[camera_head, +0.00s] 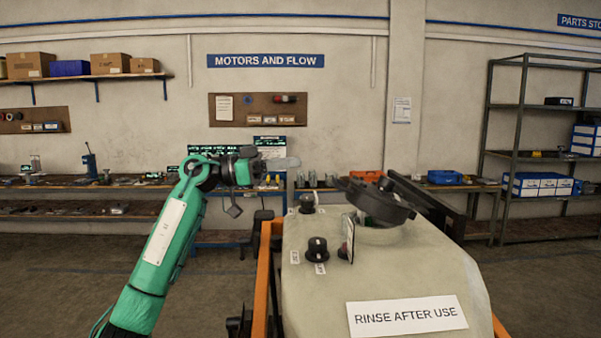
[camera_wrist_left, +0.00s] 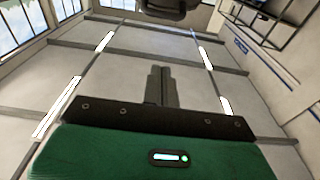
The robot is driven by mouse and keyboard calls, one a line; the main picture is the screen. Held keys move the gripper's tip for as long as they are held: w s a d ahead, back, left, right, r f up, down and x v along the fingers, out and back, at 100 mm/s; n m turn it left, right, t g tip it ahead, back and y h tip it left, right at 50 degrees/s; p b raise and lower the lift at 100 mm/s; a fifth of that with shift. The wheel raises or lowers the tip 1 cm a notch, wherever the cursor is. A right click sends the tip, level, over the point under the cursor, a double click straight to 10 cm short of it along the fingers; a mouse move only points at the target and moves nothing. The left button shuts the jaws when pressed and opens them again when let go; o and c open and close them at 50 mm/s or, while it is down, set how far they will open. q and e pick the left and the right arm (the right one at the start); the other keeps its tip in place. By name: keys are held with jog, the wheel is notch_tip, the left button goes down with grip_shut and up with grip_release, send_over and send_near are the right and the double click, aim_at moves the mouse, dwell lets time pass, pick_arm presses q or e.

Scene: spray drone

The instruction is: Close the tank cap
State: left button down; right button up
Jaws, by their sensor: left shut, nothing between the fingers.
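The tank (camera_head: 390,270) is a pale, rounded body in front of me with a "RINSE AFTER USE" label. Its black round cap (camera_head: 375,203) sits tilted at the tank's top, beside a dark bar on its right; how far it stands open is hard to tell. My left gripper (camera_head: 293,163) is left of the cap, apart from it, behind the knobs in the picture. Its fingers (camera_wrist_left: 162,86) are shut together and empty in the left wrist view, pointing at the ceiling. A dark object (camera_wrist_left: 172,8) at that view's top edge cannot be identified. My right gripper is out of view.
Black knobs (camera_head: 317,249) and a small upright plate (camera_head: 350,238) stand on the tank's left part. An orange frame (camera_head: 262,280) runs along its left side. A workbench (camera_head: 90,183) and a shelf rack (camera_head: 540,155) stand behind. Open floor lies left.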

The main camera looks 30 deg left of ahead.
pick_arm(q)
jog(key=r+p+x, duration=0.1)
jog(key=p+x, duration=0.3)
jog(key=x, duration=0.4)
jog(key=f+p, duration=0.1)
jog(key=f, duration=0.3)
jog(key=shift+d+f+p, duration=0.2)
jog(key=shift+f+p, duration=0.05)
jog(key=shift+p, duration=0.15)
jog(key=shift+s, duration=0.1)
